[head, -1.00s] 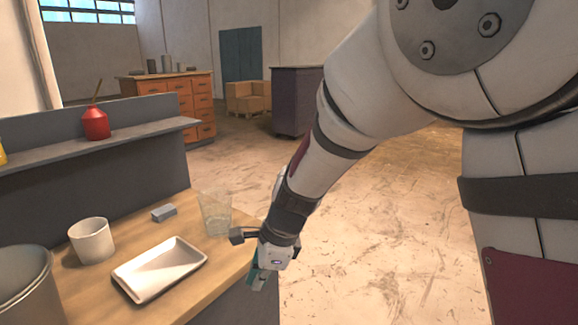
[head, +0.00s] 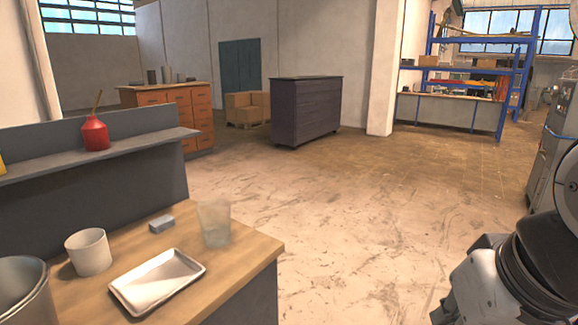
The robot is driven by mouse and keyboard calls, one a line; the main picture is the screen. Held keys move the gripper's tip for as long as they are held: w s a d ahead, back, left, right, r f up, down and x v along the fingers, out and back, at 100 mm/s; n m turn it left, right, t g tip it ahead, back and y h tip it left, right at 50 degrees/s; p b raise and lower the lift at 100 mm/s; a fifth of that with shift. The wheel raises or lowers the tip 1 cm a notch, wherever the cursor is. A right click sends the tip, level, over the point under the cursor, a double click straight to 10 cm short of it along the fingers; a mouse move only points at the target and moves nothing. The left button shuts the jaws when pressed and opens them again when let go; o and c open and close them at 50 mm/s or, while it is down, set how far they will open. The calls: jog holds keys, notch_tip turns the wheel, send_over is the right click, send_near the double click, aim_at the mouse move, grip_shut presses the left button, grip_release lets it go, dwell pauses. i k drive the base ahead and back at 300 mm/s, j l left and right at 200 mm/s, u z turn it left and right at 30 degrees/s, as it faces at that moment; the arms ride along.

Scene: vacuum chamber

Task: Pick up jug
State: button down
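No vessel in view has a clear handle or spout, so I cannot tell which one is the jug. A clear glass vessel (head: 214,223) stands upright near the right end of the wooden bench top (head: 235,272). A white cup (head: 88,252) stands to its left. A large grey metal vessel (head: 22,290) is cut off at the lower left corner. A red container (head: 95,132) with a thin stick or spout stands on the shelf above. Part of my arm shows at the lower right, away from the bench; my gripper's fingers are not visible.
A shallow white tray (head: 155,284) and a small grey block (head: 162,223) lie on the bench. A grey shelf (head: 60,163) runs behind it. Open floor (head: 350,230) spreads right of the bench. A dark cabinet (head: 305,112) and blue racking (head: 515,85) stand farther back.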

aim_at(214, 216)
jog(key=i, duration=0.65)
jog(key=i+u, duration=0.2)
jog(key=u, duration=0.15)
jog(key=i+l+u, duration=0.15)
jog(key=u, duration=0.15)
jog(key=i+l+u, duration=0.15)
jog(key=u, duration=0.4)
jog(key=i, duration=0.05)
